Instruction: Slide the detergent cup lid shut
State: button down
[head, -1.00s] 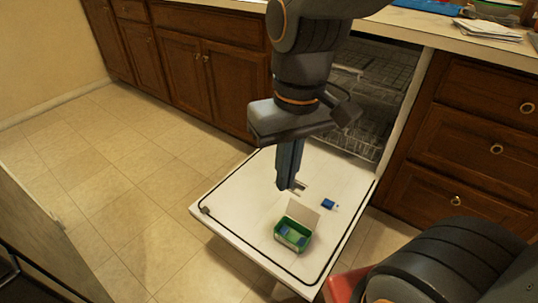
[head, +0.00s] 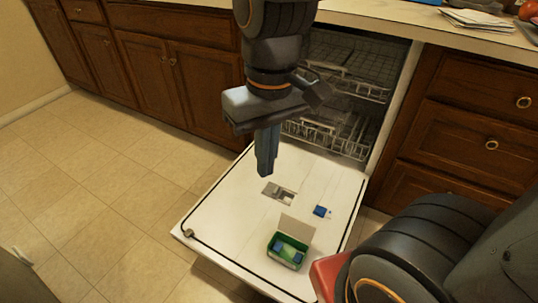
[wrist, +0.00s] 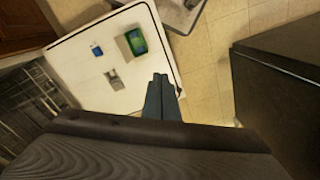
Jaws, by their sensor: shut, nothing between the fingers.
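The detergent cup (head: 278,193) is a small grey fitting on the inner face of the open dishwasher door (head: 215,215). Its lid looks slid aside from the cup, but the parts are too small to tell exactly. It also shows in the wrist view (wrist: 113,79). My gripper (head: 264,172) is shut and empty. It points down above the door, up and a little left of the cup in the head view, apart from it. In the wrist view my gripper (wrist: 161,80) appears to the right of the cup.
An open green box (head: 287,250) with blue tablets and a raised white flap stands on the door. A small blue packet (head: 321,211) lies to the right of the cup. Dishwasher racks (head: 330,135) are behind. A counter (head: 400,22) runs above.

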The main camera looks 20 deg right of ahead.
jog(key=w+f+n+h+b, duration=0.1)
jog(key=w+f+b, duration=0.25)
jog(key=w, duration=0.35)
jog(key=w+f+n+b, duration=0.1)
jog(key=w+f+b, duration=0.2)
jog(key=w+f, duration=0.3)
jog(key=n+g+h+b, duration=0.2)
jog(key=n+b, duration=0.2)
jog(key=b, duration=0.8)
send_over(272, 190)
jog(key=w+a, duration=0.5)
notch_tip(272, 190, down, 29)
jog(key=b+x, duration=0.2)
jog(key=x, duration=0.2)
jog(key=b+x, duration=0.2)
jog(key=x, duration=0.3)
jog(key=shift+w+a+f, duration=0.2)
jog(key=shift+f, duration=0.1)
jog(key=shift+s+d+b, duration=0.7)
jog(key=shift+s+d, duration=0.4)
jog(key=shift+s+d+r, duration=0.15)
jog(key=shift+s+d, duration=0.15)
jog(key=shift+s, duration=0.05)
jog(key=shift+s+d, duration=0.1)
